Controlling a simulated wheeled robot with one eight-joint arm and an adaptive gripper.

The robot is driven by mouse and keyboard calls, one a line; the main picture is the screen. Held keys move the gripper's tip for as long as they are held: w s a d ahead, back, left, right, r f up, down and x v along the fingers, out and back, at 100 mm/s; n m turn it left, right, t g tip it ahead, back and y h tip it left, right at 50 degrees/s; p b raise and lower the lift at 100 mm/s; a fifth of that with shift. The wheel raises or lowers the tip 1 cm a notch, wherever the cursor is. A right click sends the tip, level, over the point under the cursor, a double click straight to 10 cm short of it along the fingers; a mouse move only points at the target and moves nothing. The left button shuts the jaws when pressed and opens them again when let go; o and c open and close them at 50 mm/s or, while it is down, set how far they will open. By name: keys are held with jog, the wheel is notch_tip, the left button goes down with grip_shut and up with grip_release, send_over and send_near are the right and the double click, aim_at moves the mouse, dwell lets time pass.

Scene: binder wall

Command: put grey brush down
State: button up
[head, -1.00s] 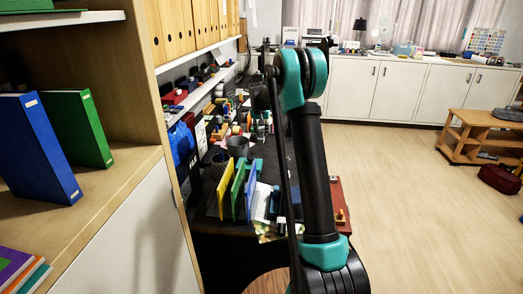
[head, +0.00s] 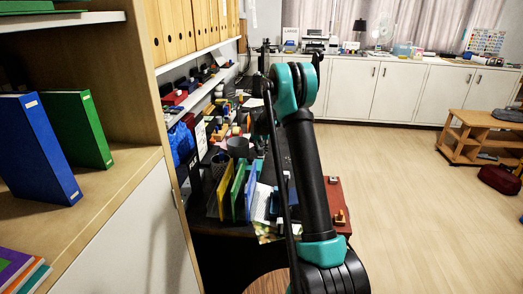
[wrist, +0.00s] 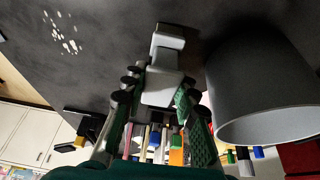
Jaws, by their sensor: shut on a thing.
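My gripper (wrist: 160,85) shows in the wrist view with its green-padded fingers shut on the grey brush (wrist: 166,42). The brush is a pale grey, blocky piece that sticks out past the fingertips over the dark desk top (wrist: 110,35). I cannot tell whether it touches the desk. In the head view my arm stands in front of the desk, and I cannot make out the gripper or the brush there.
A large grey cup (wrist: 262,90) stands close to the right of my gripper in the wrist view. In the head view, yellow and blue upright dividers (head: 238,190) stand at the desk's near end. The desk is crowded. A bookshelf (head: 115,195) stands at left; open floor (head: 415,210) lies at right.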

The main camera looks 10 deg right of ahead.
jog(key=o, duration=1.1)
jog(key=shift+f, duration=0.1)
jog(key=v, duration=1.2)
